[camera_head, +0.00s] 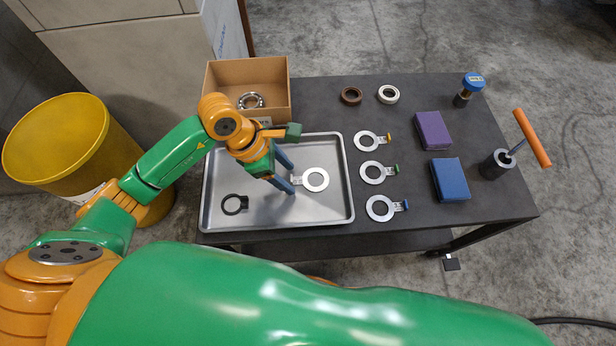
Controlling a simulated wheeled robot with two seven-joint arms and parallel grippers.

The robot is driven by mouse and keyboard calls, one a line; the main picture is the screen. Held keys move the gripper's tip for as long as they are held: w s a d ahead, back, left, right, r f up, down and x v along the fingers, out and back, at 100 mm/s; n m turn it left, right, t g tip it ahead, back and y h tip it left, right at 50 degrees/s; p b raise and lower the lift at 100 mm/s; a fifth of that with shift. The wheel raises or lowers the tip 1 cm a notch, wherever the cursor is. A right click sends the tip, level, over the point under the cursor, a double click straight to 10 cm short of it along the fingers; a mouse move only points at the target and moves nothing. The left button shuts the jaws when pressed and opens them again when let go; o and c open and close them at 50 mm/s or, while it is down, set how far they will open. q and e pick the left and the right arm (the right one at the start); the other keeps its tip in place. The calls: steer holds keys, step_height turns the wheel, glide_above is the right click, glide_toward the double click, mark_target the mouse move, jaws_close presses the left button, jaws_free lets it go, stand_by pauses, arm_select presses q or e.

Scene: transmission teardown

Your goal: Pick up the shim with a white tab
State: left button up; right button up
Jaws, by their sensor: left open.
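The shim with a white tab (316,180) is a flat silver ring lying in the grey metal tray (345,205), right of the tray's middle. Its pale tab points left toward my left gripper (292,181). The gripper's two blue fingers are spread apart, with their tips close to the tab, one on the far side and one on the near side. I cannot tell whether they touch it. My right gripper is not in view.
A black ring (233,204) lies at the tray's left. Shims with yellow (367,142), green (373,173) and blue (380,208) tabs lie right of the tray. A cardboard box (277,98) holding a bearing (250,100) stands behind. Purple (432,131) and blue (451,179) blocks lie right.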

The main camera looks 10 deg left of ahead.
arm_select(q)
steer(key=shift+d+f, duration=0.1)
jaws_close()
